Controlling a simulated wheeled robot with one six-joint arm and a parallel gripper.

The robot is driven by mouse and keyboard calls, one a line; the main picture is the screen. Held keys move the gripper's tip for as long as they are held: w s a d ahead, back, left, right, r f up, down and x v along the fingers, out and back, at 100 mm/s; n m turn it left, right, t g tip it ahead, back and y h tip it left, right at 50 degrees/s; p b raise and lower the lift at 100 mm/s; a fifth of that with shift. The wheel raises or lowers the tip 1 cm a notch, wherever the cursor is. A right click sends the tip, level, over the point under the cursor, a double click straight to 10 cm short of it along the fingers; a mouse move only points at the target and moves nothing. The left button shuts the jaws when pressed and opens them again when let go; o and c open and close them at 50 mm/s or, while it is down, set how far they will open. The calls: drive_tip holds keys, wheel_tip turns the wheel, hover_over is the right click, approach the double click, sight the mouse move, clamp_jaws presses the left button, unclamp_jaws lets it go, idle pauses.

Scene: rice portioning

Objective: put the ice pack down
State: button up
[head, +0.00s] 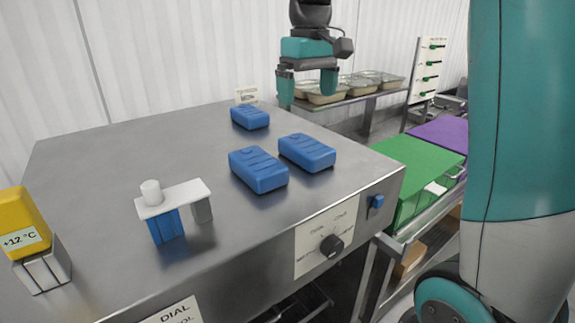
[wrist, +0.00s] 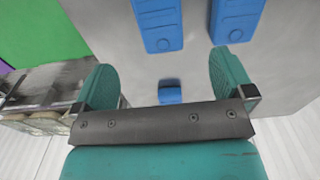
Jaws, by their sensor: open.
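Three blue ice packs lie flat on the steel table top. One (head: 258,170) and another (head: 307,152) lie side by side near the middle; a third (head: 250,117) lies farther back near a small label. My gripper (head: 307,86) is open and empty, raised above the table's far right edge. In the wrist view my gripper (wrist: 165,62) has its fingers wide apart. Two packs show at the top of that view, one (wrist: 158,22) and another (wrist: 237,18), beyond the fingertips. A further blue pack (wrist: 170,92) is partly hidden by the gripper body.
A white stand with a blue part (head: 172,198) and a yellow +12 °C unit (head: 22,225) are on the left. A dial (head: 331,246) is on the table front. Metal trays (head: 328,96) stand behind on a shelf. Green (head: 410,170) and purple (head: 443,132) boxes are at right.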

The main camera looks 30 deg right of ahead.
drive_tip(key=s+a+f+n+y, duration=0.1)
drive_tip(key=s+a+f, duration=0.1)
drive_tip(key=s+a, duration=0.3)
drive_tip(key=s+a+f+n+y, duration=0.1)
drive_tip(key=s+a+f+n, duration=0.1)
drive_tip(key=s+a, duration=0.3)
drive_tip(key=s+a+f+n, duration=0.2)
drive_tip(key=s+a+f, duration=0.2)
drive_tip(key=a, duration=0.4)
drive_tip(key=shift+s+t+y, duration=0.3)
drive_tip(key=shift+s+y, duration=0.1)
drive_tip(key=shift+s, duration=0.1)
drive_tip(key=s+a+f+n+y, duration=0.1)
drive_tip(key=s+a+f, duration=0.1)
drive_tip(key=s, duration=0.5)
drive_tip(key=shift+a+f+n, duration=0.3)
drive_tip(key=shift+a+n, duration=0.1)
drive_tip(key=shift+a, duration=0.5)
drive_tip(key=shift+s, duration=0.1)
wheel_tip(320, 180, down, 4)
drive_tip(key=b, duration=0.3)
drive_tip(key=shift+b, duration=0.4)
